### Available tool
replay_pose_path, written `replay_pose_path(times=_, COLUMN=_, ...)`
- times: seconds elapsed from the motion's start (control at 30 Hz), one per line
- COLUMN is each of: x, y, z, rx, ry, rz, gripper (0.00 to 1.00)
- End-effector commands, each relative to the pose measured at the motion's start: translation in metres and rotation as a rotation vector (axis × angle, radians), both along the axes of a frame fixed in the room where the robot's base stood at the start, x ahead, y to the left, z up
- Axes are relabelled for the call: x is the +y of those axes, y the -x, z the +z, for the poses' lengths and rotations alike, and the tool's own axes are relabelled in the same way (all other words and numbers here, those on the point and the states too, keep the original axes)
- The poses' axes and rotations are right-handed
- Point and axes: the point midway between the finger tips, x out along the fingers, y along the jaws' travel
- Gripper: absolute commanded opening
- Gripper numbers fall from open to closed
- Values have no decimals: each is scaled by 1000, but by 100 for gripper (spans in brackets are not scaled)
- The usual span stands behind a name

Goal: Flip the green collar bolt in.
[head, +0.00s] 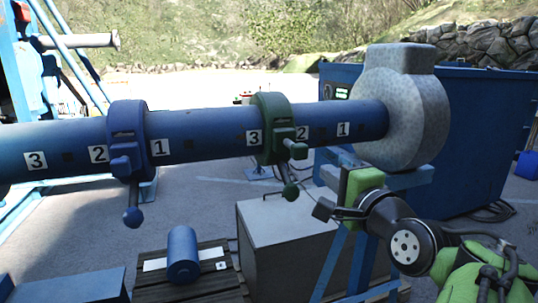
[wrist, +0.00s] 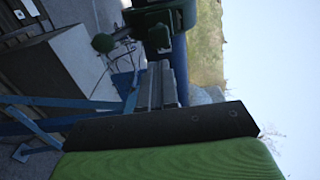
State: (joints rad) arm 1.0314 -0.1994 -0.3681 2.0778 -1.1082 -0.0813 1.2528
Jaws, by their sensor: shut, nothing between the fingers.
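The green collar (head: 268,125) sits around the blue shaft, between the labels 3 and 2 at right. Its green bolt (head: 290,188) hangs below the collar and ends in a round knob. A short green stub (head: 297,150) sticks out of the collar's front. My gripper (head: 323,209) is shut and empty, to the right of the bolt knob and slightly lower, apart from it in the picture. In the wrist view, which is turned sideways, part of the green collar (wrist: 165,22) and the bolt knob (wrist: 104,43) show at the top.
A blue collar (head: 127,140) with its own hanging bolt is on the shaft at left. A grey speckled block (head: 400,105) is at the shaft's right end. A pale box (head: 285,240) and a blue stand (head: 345,262) are below. A blue cylinder (head: 183,256) rests on a pallet.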

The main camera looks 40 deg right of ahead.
Motion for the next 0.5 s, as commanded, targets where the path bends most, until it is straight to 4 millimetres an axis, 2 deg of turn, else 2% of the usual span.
replay_pose_path(times=0.1, x=-7, y=-27, z=2, rx=2, ry=-3, rz=3, gripper=0)
replay_pose_path(times=0.3, x=-19, y=-66, z=3, rx=2, ry=-2, rz=2, gripper=0)
replay_pose_path(times=0.5, x=-25, y=-85, z=2, rx=0, ry=0, rz=-1, gripper=0)
